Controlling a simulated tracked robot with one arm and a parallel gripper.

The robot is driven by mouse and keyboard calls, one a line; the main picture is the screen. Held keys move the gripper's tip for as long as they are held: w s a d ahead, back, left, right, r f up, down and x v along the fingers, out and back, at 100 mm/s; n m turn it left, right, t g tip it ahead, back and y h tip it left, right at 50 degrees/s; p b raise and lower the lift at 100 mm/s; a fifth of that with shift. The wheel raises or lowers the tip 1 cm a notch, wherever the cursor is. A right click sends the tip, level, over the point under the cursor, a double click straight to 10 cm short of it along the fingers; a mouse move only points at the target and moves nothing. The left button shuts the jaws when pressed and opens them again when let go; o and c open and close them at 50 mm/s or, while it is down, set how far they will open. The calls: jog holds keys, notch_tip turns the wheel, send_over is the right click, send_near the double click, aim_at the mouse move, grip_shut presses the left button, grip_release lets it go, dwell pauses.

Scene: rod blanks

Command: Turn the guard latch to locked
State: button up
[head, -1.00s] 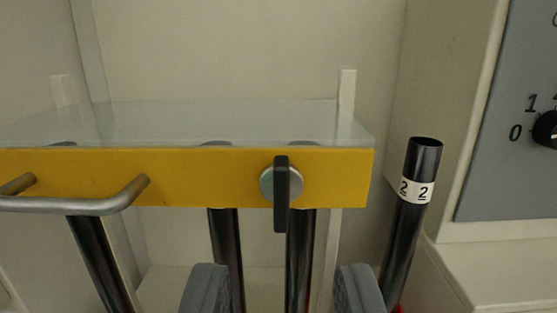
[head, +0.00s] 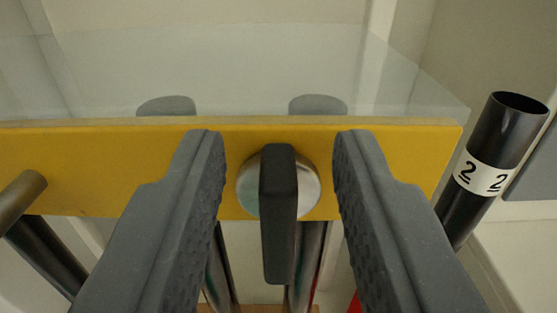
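The guard latch (head: 278,215) is a black bar handle on a round silver disc, mounted on the yellow front bar of the guard (head: 110,170). The handle stands vertical, its longer part pointing down. My gripper (head: 279,150) is open, with one grey finger on each side of the latch. Gaps show between both fingers and the handle, so neither finger touches it. No locked or unlocked mark shows on the bar.
A clear panel (head: 240,65) extends behind the yellow bar. Black rods (head: 220,270) stand below and behind it. A metal handle (head: 20,200) sticks out at the left. A black tube labelled 2 (head: 490,160) leans at the right, near the bar's end.

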grip_shut()
jog(key=shift+f, duration=0.1)
jog(key=n, duration=0.2)
jog(key=a+n+b, duration=0.1)
jog(key=n, duration=0.1)
jog(key=n+b, duration=0.1)
jog(key=n, duration=0.1)
jog(key=shift+s+a+f+n, duration=0.1)
jog(key=shift+a+f+n, duration=0.1)
jog(key=shift+f+n, duration=0.15)
jog(key=n+b, duration=0.1)
jog(key=n, duration=0.2)
jog(key=f+n+b, duration=0.1)
jog(key=n+b, duration=0.1)
jog(key=n, duration=0.2)
jog(key=a+f+n+b, duration=0.1)
jog(key=n+b, duration=0.1)
jog(key=n, duration=0.2)
jog(key=shift+n, duration=0.25)
dwell(0.4)
